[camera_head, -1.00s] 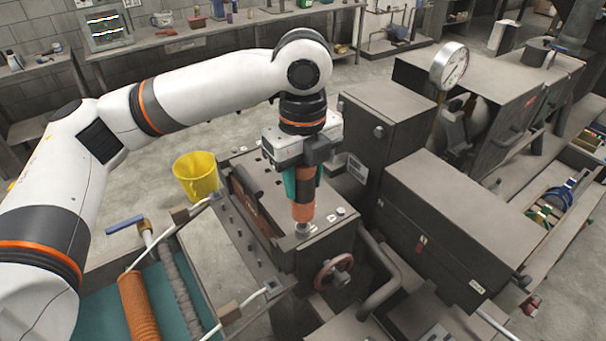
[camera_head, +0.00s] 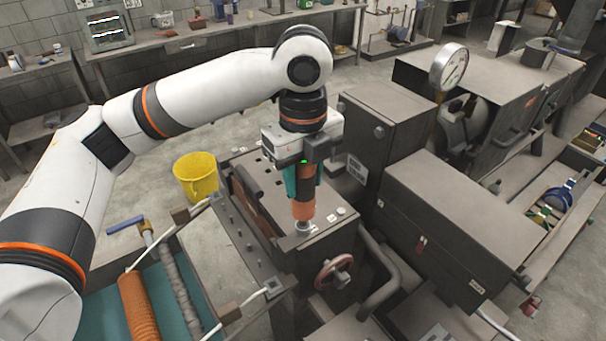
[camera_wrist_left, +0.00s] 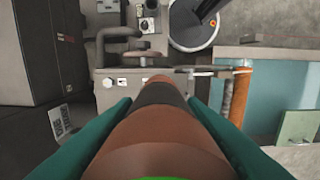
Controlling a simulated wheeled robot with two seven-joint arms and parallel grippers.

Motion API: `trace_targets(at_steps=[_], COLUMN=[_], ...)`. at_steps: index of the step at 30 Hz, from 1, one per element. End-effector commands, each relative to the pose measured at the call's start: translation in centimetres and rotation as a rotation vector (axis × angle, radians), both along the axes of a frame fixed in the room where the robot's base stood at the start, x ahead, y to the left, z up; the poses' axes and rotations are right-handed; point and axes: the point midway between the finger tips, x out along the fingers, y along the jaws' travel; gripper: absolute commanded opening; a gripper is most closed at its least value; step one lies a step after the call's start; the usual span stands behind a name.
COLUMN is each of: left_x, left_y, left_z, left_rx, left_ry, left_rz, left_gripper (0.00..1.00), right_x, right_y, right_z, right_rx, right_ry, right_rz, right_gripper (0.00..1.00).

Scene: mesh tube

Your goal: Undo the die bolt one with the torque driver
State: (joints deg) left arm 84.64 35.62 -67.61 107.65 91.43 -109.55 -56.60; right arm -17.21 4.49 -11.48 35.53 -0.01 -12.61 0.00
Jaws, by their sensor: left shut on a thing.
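The torque driver (camera_head: 303,210) is an orange and black tool, held upright with its tip down. My left gripper (camera_head: 302,184) has teal fingers and is shut around the driver body. In the left wrist view the driver (camera_wrist_left: 155,120) runs away from the camera between the two fingers. A small green light shows at the top of the driver in the head view. The driver's tip meets a small metallic spot on top of the grey machine block (camera_head: 325,240). The die bolt under the tip is hidden, so I cannot tell how it sits. My right gripper is not in view.
A red handwheel (camera_head: 334,271) and a bent grey pipe (camera_head: 382,285) are at the block's front. A pressure gauge (camera_head: 449,66) stands behind to the right. A yellow bucket (camera_head: 197,177) is on the floor, left. An orange coil (camera_head: 140,305) lies front left.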

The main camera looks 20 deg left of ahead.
Motion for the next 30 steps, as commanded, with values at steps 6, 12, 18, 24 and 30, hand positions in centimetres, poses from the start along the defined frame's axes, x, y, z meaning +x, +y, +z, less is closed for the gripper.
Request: trace_targets(at_steps=[6, 12, 18, 24, 30], left_x=[-0.2, -0.1, -0.1, 0.0, 0.0], left_y=[0.0, 0.0, 0.0, 0.0, 0.0], left_z=[-0.4, 0.5, 1.9, 3.1, 4.3], left_rx=[0.004, 0.003, 0.001, 0.001, 0.000], left_ry=[0.015, 0.010, 0.006, 0.003, 0.002], left_rz=[-0.004, -0.002, -0.001, -0.001, 0.000], left_gripper=[0.10, 0.10, 0.10, 0.10, 0.10], right_x=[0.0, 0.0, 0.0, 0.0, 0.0], right_y=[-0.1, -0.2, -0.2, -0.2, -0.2], right_z=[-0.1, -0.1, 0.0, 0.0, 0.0], right_rx=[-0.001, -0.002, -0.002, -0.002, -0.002], right_ry=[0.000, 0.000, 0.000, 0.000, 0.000], right_rz=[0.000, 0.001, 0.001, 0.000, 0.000], right_gripper=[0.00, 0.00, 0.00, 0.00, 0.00])
